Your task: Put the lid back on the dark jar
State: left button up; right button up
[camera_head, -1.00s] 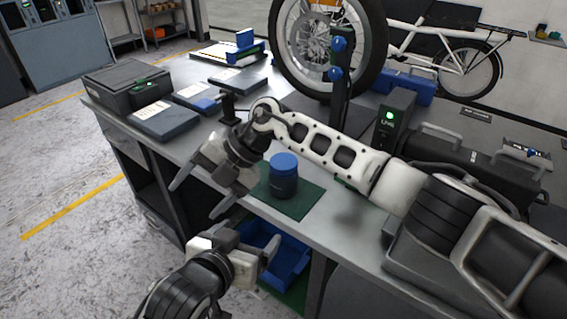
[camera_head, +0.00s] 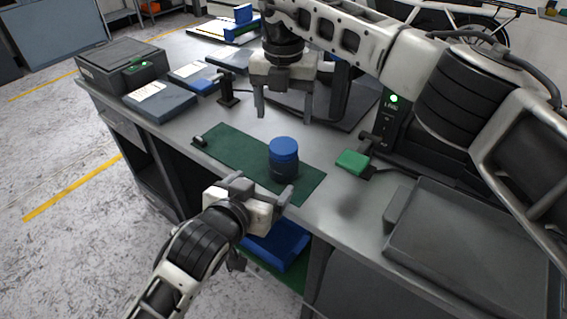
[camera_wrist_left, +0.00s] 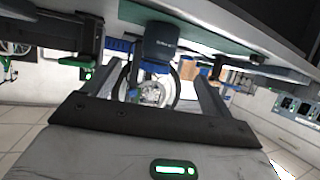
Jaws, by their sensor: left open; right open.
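The dark jar (camera_head: 283,167) stands upright on the green mat (camera_head: 232,151), with the blue lid (camera_head: 284,147) resting on its top; I cannot tell whether it is screwed tight. My left gripper (camera_head: 262,186) is open and empty, in front of the mat at the bench edge, just short of the jar. The left wrist view shows the jar (camera_wrist_left: 158,40) between and beyond the open fingers, not touched; that picture looks upside down. My right gripper (camera_head: 283,112) is open and empty, pointing down above the bench behind the jar, apart from it.
A small dark object (camera_head: 200,141) lies on the mat's left end. A green block (camera_head: 353,161) lies right of the mat. A black case (camera_head: 120,66) and flat boxes (camera_head: 160,102) stand at the left. A blue bin (camera_head: 276,246) sits below the bench top.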

aim_at(284, 162)
pick_arm(q)
jog(key=x, duration=1.4)
